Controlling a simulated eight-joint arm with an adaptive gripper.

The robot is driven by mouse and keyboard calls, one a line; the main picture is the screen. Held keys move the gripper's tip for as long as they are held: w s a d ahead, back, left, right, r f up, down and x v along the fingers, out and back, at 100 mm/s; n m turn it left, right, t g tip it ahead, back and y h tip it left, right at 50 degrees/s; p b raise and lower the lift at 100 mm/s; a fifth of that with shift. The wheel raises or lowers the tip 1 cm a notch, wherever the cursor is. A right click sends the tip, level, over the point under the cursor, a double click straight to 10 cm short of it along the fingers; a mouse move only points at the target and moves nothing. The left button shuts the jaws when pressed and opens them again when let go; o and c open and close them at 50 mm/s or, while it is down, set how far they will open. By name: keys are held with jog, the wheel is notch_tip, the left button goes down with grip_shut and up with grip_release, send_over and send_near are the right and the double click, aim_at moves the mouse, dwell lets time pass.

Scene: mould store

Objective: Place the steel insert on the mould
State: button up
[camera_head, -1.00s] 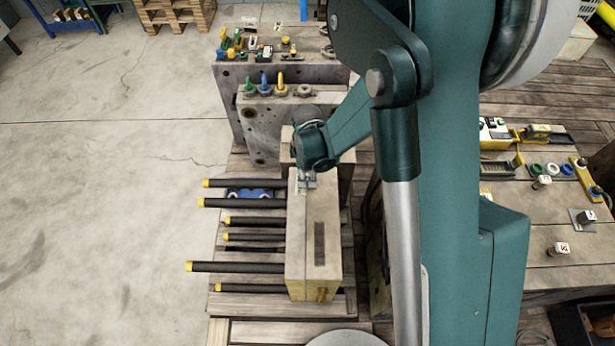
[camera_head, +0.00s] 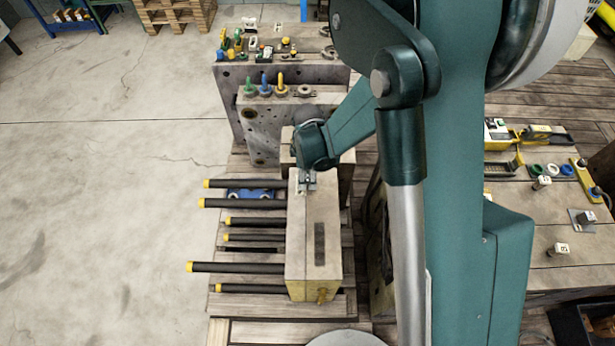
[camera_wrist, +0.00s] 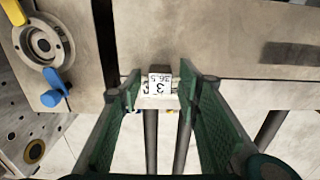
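The mould (camera_head: 301,240) is a long pale block with a dark strip on its top, lying across black rods. Its top also shows in the wrist view (camera_wrist: 220,40). My gripper (camera_head: 307,183) is low over the far end of the mould. In the wrist view its green-padded fingers (camera_wrist: 160,80) stand on both sides of a small piece with a white label reading 3 and 36.5, which looks like the steel insert (camera_wrist: 160,84). Whether the pads touch its sides is unclear. Its underside is hidden, so I cannot tell whether it touches the mould.
Black rods with yellow ends (camera_head: 235,267) stick out left of the mould. Upright plates with coloured handles (camera_head: 265,84) stand behind it. A bench at right (camera_head: 530,225) holds small labelled pieces (camera_head: 559,248).

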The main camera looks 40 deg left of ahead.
notch_tip(320, 180, up, 12)
jog(key=p, duration=0.2)
jog(key=shift+f, duration=0.25)
dwell(0.6)
dwell(0.5)
jog(key=w+d+r+m+t+y, duration=0.1)
jog(key=w+d+r+m, duration=0.35)
jog(key=d+r, duration=0.4)
jog(key=w+d+r+m+t, duration=0.1)
jog(key=w+d+r+m, duration=0.35)
jog(key=d, duration=0.65)
jog(key=w+d+r+m+y, duration=0.1)
jog(key=w+d+r+m, duration=0.2)
jog(key=w+d+r, duration=0.45)
jog(key=s+d+r+m+t, duration=0.15)
jog(key=d+r+m, duration=0.25)
jog(key=d, duration=0.7)
jog(key=s+d+r+m+t, duration=0.1)
jog(key=s+d+r+m, duration=0.25)
jog(key=d, duration=0.85)
jog(key=s+d+r+m+t+h, duration=0.1)
jog(key=s+d+m, duration=0.2)
jog(key=d, duration=0.4)
jog(key=s+d+m+t+h, duration=0.1)
jog(key=s+d+m, duration=0.3)
jog(key=d, duration=0.3)
jog(key=shift+d+r+t, duration=0.35)
